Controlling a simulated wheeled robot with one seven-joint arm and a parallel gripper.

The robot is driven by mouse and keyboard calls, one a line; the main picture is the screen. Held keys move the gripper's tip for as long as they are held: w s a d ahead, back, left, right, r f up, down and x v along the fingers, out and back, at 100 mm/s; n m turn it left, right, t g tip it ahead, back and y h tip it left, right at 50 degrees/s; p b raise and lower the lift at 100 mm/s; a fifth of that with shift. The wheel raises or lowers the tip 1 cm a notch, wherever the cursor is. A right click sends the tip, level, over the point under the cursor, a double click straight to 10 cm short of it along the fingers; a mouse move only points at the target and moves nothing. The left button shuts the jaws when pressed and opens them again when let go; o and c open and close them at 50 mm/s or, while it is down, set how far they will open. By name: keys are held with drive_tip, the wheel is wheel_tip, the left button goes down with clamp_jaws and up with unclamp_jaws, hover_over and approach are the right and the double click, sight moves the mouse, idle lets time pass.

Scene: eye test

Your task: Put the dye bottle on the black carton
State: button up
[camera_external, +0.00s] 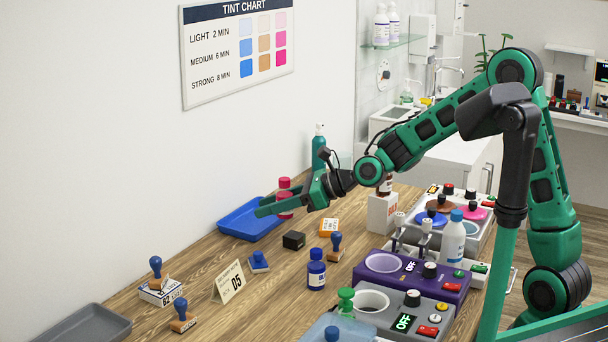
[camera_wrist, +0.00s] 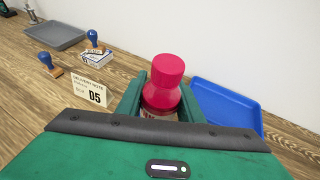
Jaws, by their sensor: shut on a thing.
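My gripper (camera_external: 284,205) is shut on a pinkish-red bottle (camera_external: 285,184), which stays upright between the fingers. In the wrist view the bottle (camera_wrist: 167,70) shows its red cap and shoulder between the green fingers (camera_wrist: 160,103), with a pale label partly hidden below. In the external view a finger crosses the bottle's middle. The black carton (camera_external: 293,240) is a small dark box on the wooden table, below and slightly right of the held bottle in the picture. I do not make it out in the wrist view.
A blue tray (camera_external: 238,222) lies behind the held bottle. Purple and grey heater units (camera_external: 450,272) fill the right side. A grey tray (camera_external: 88,326) lies front left.

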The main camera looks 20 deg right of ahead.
drive_tip(key=shift+w+d+f, duration=0.6)
drive_tip(key=shift+w+f, duration=0.5)
drive_tip(key=shift+f, duration=0.3)
drive_tip(key=shift+w+d+f, duration=0.65)
drive_tip(key=shift+w+f, duration=0.4)
drive_tip(key=shift+f, duration=0.4)
drive_tip(key=shift+w+d+f, duration=0.6)
drive_tip(key=shift+w+f, duration=0.5)
drive_tip(key=shift+f, duration=0.3)
drive_tip(key=shift+f, duration=0.1)
drive_tip(key=o, duration=1.1)
drive_tip(key=shift+o, duration=0.2)
drive_tip(key=v, duration=1.2)
drive_tip(key=shift+s, duration=0.1)
